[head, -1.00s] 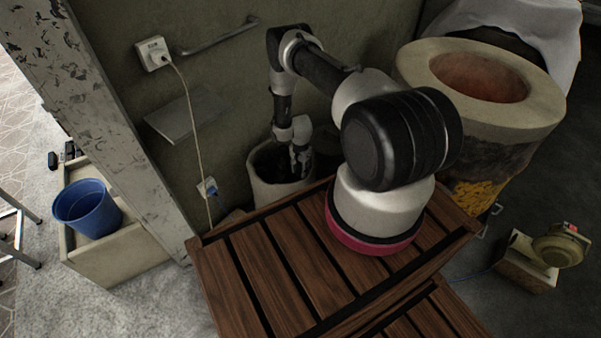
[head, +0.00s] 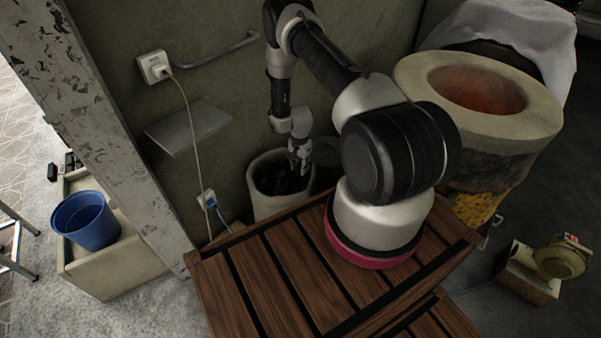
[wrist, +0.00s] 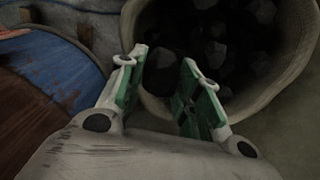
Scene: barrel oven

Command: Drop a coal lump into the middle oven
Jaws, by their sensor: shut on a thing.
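My gripper (head: 300,163) is above the right side of the coal bin (head: 268,207), its fingers pointing down. In the wrist view my gripper (wrist: 160,66) is shut on a dark coal lump (wrist: 163,62), which shows between the green-lined fingertips. More coal lumps (wrist: 222,52) lie in the bin, inside its pale round rim (wrist: 285,75). A barrel oven (head: 535,130) with a thick pale rim and a reddish open mouth stands at the right. The frames do not show clearly whether it is the middle one.
A dark form under white cloth (head: 525,30) stands behind the oven. A wall shelf (head: 185,128), bar (head: 220,52) and socket with cord (head: 153,66) are left of my arm. A slatted wooden table (head: 290,270) is in front. A blower (head: 560,258) sits lower right.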

